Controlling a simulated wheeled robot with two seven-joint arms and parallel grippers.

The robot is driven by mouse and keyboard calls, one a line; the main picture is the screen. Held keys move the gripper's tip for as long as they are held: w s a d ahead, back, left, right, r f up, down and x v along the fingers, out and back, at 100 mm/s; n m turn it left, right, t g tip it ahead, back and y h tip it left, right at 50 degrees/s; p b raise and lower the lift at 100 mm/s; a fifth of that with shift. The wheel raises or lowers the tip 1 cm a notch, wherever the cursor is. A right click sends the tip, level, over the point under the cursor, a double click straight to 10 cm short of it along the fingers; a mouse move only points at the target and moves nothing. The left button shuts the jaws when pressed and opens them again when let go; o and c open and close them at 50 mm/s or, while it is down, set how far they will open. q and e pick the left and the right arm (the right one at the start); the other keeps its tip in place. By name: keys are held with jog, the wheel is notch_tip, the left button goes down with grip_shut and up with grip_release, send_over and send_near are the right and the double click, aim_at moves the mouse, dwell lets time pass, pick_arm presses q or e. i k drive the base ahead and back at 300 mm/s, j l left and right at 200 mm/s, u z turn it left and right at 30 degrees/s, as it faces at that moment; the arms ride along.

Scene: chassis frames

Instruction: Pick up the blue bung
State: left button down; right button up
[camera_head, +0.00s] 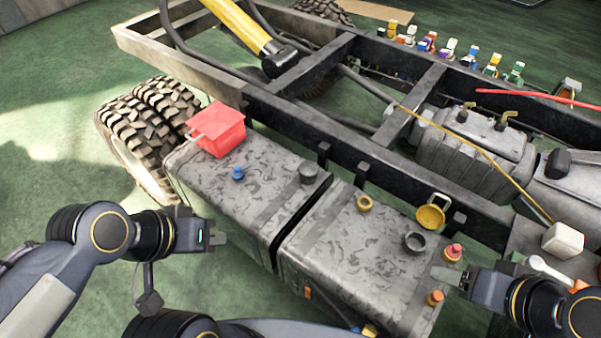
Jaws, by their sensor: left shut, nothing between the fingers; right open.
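The blue bung (238,173) is small and stands on top of the left grey tank (225,205), just below the red box. My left gripper (222,238) is shut and empty, in front of the tank's near side, below and slightly left of the bung and apart from it. My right gripper (440,276) is open at the right end of the right tank (335,240), close to a red bung and an orange bung, with nothing visible between its fingers.
A red box (217,130) sits behind the blue bung. A dark cap (309,172) stands to its right. The right tank carries a yellow ring (364,203), a black ring (414,242), a yellow cup (431,215), a red bung (453,252) and an orange bung (435,298). Chassis rails run behind.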

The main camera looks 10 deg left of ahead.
aim_at(239, 174)
jog(key=i+j, duration=0.1)
jog(key=j, duration=0.3)
jog(key=i+j, duration=0.1)
jog(key=j, duration=0.3)
jog(key=i+j+u, duration=0.1)
jog(key=j, duration=0.3)
jog(key=i+j, duration=0.1)
jog(key=j, duration=0.3)
jog(key=i+j, duration=0.1)
jog(key=j, duration=0.25)
jog(key=i+j, duration=0.15)
jog(key=j, duration=0.25)
jog(key=i+j+u, duration=0.1)
jog(key=j, duration=0.3)
